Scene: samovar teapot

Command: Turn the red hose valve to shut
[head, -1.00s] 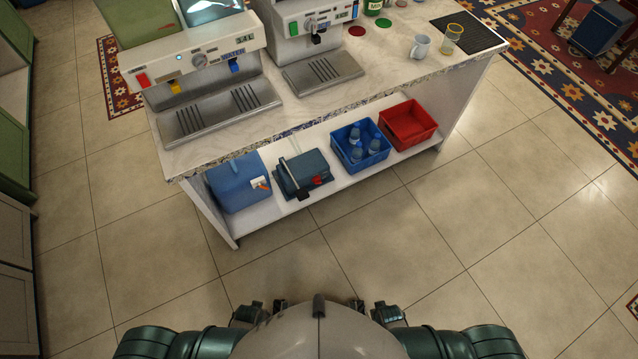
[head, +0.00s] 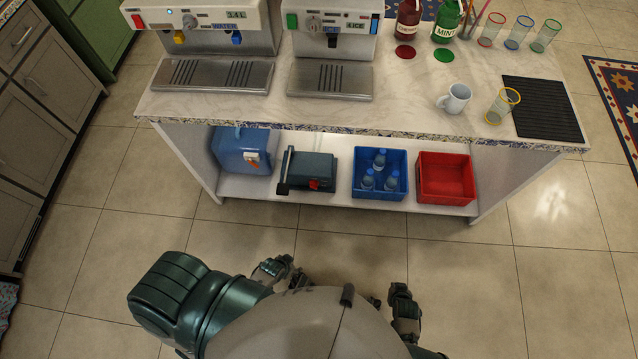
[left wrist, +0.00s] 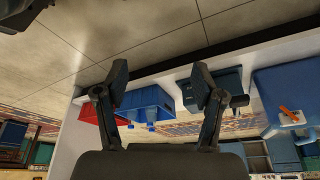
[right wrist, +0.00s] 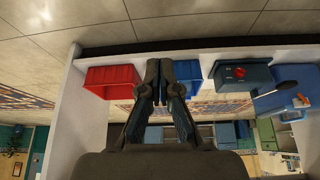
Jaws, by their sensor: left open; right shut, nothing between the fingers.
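A small red valve knob (head: 314,184) sits on the front of a dark teal box (head: 318,164) on the counter's lower shelf. A black lever stands at the box's left side. The knob also shows on the box in the right wrist view (right wrist: 240,72); I cannot make it out in the left wrist view. No hose can be clearly told. My right gripper (head: 403,300) is near the bottom of the head view, shut and empty, apart from the shelf. My left gripper (left wrist: 160,85) is open and empty, pointing toward the shelf; it is partly hidden in the head view.
On the shelf, a blue jug (head: 240,150) stands left of the box; a blue crate (head: 382,193) with bottles and a red crate (head: 445,178) stand right. The counter top (head: 420,115) overhangs them. The tiled floor (head: 470,270) before the shelf is clear.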

